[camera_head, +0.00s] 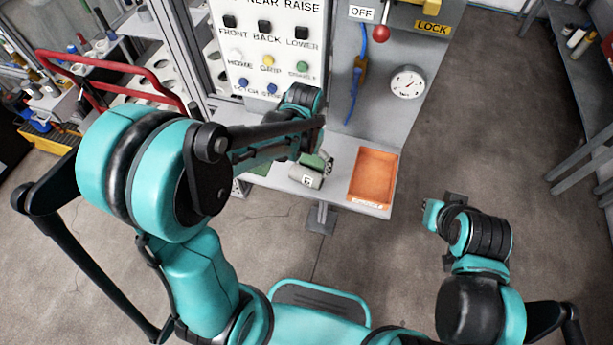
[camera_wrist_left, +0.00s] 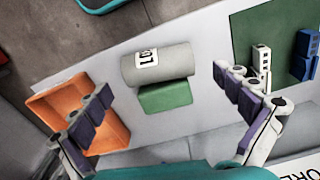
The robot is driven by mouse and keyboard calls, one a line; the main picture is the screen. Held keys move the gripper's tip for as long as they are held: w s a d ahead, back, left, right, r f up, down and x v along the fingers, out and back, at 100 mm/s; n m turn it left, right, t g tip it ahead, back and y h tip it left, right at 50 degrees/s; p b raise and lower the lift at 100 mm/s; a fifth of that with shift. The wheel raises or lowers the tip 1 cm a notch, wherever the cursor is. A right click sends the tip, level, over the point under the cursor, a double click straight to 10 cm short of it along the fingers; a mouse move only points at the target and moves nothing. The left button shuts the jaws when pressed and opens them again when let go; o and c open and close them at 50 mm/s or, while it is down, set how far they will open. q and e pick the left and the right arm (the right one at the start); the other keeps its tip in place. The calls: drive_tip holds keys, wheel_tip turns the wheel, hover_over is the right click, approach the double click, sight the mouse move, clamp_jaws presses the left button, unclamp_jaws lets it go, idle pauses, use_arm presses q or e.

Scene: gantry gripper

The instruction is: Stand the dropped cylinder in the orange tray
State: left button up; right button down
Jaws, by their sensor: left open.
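The grey cylinder (camera_head: 306,178) lies on its side on the grey shelf, with a white label on it. In the left wrist view the cylinder (camera_wrist_left: 158,62) lies against a green block (camera_wrist_left: 166,96). The orange tray (camera_head: 372,178) is to its right in the head view and looks empty; the tray also shows in the left wrist view (camera_wrist_left: 48,98), partly behind a finger. My left gripper (camera_wrist_left: 163,88) is open above the shelf, its fingers apart on either side of the cylinder and block, holding nothing. My right gripper (camera_head: 440,212) is away from the shelf at the lower right; its fingers are unclear.
A green mat (camera_wrist_left: 244,40) with white and blue pieces lies on the shelf beyond one left finger. A button panel (camera_head: 268,50), a red-knobbed lever (camera_head: 380,34) and a gauge (camera_head: 407,82) stand behind the shelf.

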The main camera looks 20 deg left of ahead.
sight(307, 172)
use_arm(q)
drive_tip(key=f, duration=0.1)
drive_tip(key=f+b, duration=0.1)
drive_tip(key=f, duration=0.1)
drive_tip(key=f+b, duration=0.1)
drive_tip(key=f, duration=0.1)
drive_tip(key=shift+w+d, duration=0.2)
drive_tip(key=shift+w, duration=0.05)
use_arm(e)
wheel_tip(307, 172, down, 2)
drive_tip(key=shift+f, duration=0.15)
